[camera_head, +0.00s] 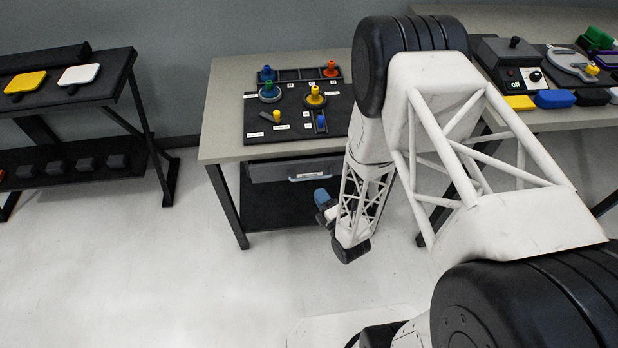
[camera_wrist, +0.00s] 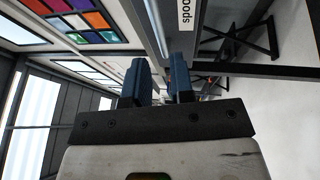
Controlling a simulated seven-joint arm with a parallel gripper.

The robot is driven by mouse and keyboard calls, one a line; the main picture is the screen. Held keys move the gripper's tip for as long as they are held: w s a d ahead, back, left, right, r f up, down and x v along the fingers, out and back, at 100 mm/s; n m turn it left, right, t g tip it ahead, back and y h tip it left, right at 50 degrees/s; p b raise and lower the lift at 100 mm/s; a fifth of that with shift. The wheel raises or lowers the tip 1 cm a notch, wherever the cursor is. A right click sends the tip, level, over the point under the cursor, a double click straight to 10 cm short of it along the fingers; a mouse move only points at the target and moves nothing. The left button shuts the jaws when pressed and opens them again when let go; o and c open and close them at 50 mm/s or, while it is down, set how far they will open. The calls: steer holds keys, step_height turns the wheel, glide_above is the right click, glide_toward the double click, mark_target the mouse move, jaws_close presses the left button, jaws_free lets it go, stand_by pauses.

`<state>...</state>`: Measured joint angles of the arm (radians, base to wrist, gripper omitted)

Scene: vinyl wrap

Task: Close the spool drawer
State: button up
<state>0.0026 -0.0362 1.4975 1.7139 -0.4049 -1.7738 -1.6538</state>
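The spool drawer (camera_head: 270,172) is a grey-fronted drawer under the front of the middle table in the head view. A white label shows on its front; how far it stands out is hard to tell. In the wrist view a label ending in "ools" (camera_wrist: 186,14) shows at the top, just beyond the fingers. My gripper (camera_head: 322,197) is below and in front of the drawer, its blue fingers pointing toward the table. In the wrist view my gripper (camera_wrist: 160,82) has a gap between its two blue fingers, with nothing held. I see no contact with the drawer.
The middle table (camera_head: 225,130) carries a black board (camera_head: 265,110) with coloured spools and pegs. A dark lower shelf (camera_head: 270,210) lies beneath it. A black rack (camera_head: 75,95) stands at left, another table with devices (camera_head: 515,65) at right.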

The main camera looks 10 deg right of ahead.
mark_target(309, 178)
stand_by(0.4)
steer(key=shift+x, duration=3.9)
jaws_close()
